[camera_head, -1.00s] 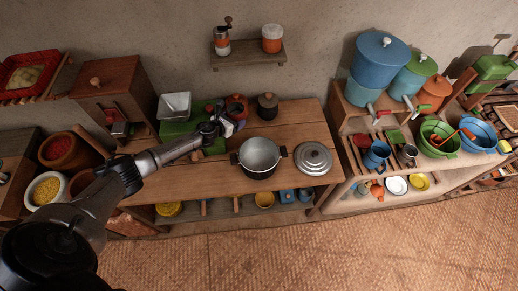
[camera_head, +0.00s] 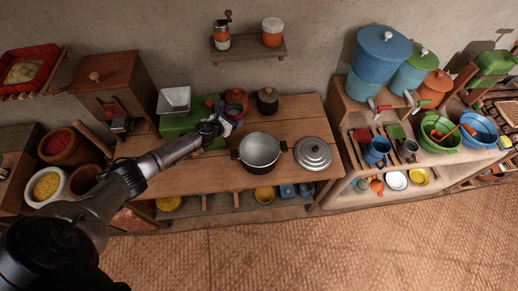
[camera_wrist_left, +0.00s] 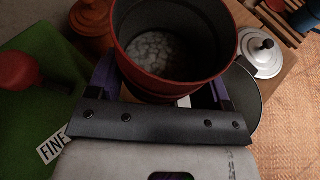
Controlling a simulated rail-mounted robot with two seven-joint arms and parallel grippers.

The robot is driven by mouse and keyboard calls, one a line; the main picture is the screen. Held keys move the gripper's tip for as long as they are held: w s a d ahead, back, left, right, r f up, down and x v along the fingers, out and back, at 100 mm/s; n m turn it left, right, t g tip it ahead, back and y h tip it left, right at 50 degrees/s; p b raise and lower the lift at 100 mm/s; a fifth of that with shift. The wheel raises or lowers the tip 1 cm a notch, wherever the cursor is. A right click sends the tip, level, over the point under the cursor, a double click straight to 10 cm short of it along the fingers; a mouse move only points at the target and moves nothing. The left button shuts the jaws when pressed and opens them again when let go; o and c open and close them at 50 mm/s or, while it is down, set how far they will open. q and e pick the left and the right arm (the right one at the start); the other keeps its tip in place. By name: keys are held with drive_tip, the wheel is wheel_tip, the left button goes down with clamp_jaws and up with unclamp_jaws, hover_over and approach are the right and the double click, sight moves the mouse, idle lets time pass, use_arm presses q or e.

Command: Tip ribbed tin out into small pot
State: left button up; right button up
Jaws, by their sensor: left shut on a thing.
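The ribbed tin (camera_wrist_left: 172,85) is dark inside with a red rim, and white lumps show at its bottom in the left wrist view. My left gripper (camera_head: 226,126) is shut on it and holds it roughly upright; the tin also shows in the head view (camera_head: 236,107), behind the fingers. The small pot (camera_head: 260,151) is a grey metal pot with two black handles, standing on the wooden table to the right of the gripper. It looks empty. Its edge (camera_wrist_left: 252,98) shows partly behind the tin in the left wrist view. My right gripper is not in view.
A metal lid (camera_head: 313,153) lies right of the pot. A green scale (camera_head: 178,124) with a tray stands left of the gripper. An orange pot (camera_head: 237,92) and a dark lidded jar (camera_head: 268,99) stand behind. The table front is clear.

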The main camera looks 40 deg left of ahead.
use_arm(q)
drive_tip(key=shift+d+f+m, duration=0.25)
drive_tip(key=shift+f+m, duration=0.05)
drive_tip(key=shift+f, duration=0.3)
drive_tip(key=shift+d+f+m+y+b, duration=0.1)
drive_tip(key=shift+d+m+y+b, duration=0.2)
drive_tip(key=shift+m+y, duration=0.1)
drive_tip(key=shift+d+f+m+y+b, duration=0.5)
drive_tip(key=shift+d+m+y, duration=0.1)
drive_tip(key=shift+m, duration=0.2)
drive_tip(key=f+m+y+b, duration=0.1)
drive_tip(key=b, duration=0.1)
drive_tip(key=d+f+m+t+y+b, duration=0.1)
drive_tip(key=f+m+b, duration=0.1)
drive_tip(key=b, duration=0.1)
drive_tip(key=shift+w+d+f, duration=0.1)
drive_tip(key=shift+d+f, duration=0.05)
drive_tip(key=shift+m, duration=0.3)
drive_tip(key=shift+y+b, duration=0.3)
drive_tip(key=shift+b, duration=0.15)
